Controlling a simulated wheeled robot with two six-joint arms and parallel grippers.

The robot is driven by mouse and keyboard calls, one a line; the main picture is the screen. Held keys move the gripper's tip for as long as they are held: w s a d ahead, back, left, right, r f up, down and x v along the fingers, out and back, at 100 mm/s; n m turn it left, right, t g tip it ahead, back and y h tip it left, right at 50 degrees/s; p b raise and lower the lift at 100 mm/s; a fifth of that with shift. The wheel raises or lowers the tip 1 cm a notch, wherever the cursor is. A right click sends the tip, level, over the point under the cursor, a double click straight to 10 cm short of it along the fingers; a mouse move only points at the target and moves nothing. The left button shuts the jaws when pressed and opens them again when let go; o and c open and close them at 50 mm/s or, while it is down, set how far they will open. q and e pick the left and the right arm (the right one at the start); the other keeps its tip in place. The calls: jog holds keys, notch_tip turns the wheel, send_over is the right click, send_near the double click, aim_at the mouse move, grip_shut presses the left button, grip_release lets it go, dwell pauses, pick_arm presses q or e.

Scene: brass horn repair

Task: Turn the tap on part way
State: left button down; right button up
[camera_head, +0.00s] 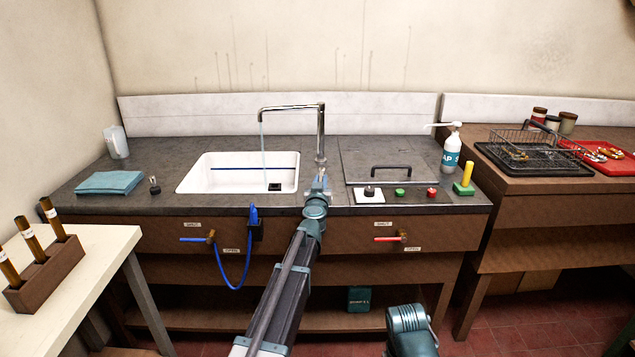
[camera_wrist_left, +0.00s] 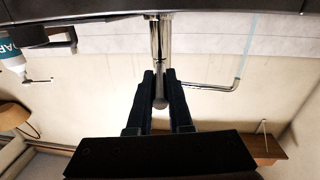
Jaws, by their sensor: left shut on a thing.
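The tap (camera_head: 321,135) is a chrome pipe standing behind the sink's right end, with its spout bent left over the white sink (camera_head: 187,182). A thin, pale blue stream of water (camera_head: 263,145) falls from the spout into the sink. My left gripper (camera_head: 319,182) is in front of the tap's base. In the left wrist view my left gripper (camera_wrist_left: 160,90) is shut on the tap's short grey lever (camera_wrist_left: 160,101), with a dark finger on each side. The lever is mostly hidden in the head view. My right gripper's fingers do not show; only part of that arm is in view.
A blue line (camera_head: 240,168) runs across the sink's back wall. A lid with a dark handle (camera_head: 391,170), a soap bottle (camera_head: 452,150) and several buttons lie right of the tap. A folded teal cloth (camera_head: 109,183) is at left. Blue (camera_head: 194,239) and red (camera_head: 387,239) valve levers are below.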

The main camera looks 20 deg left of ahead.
pick_arm(q)
jog(key=shift+w+d+n+g+y, duration=0.15)
jog(key=shift+d+n+g+y, duration=0.25)
jog(key=shift+n+y, duration=0.5)
jog(key=shift+w+d+n+g+y, duration=0.2)
jog(key=shift+d+n+y, duration=0.35)
jog(key=shift+y, duration=0.65)
jog(key=shift+a, duration=0.1)
jog(key=c, duration=0.8)
grip_release()
jog(key=shift+s, duration=0.15)
jog(key=v, duration=1.3)
jog(key=shift+s+d, duration=0.2)
jog(key=shift+s, duration=0.05)
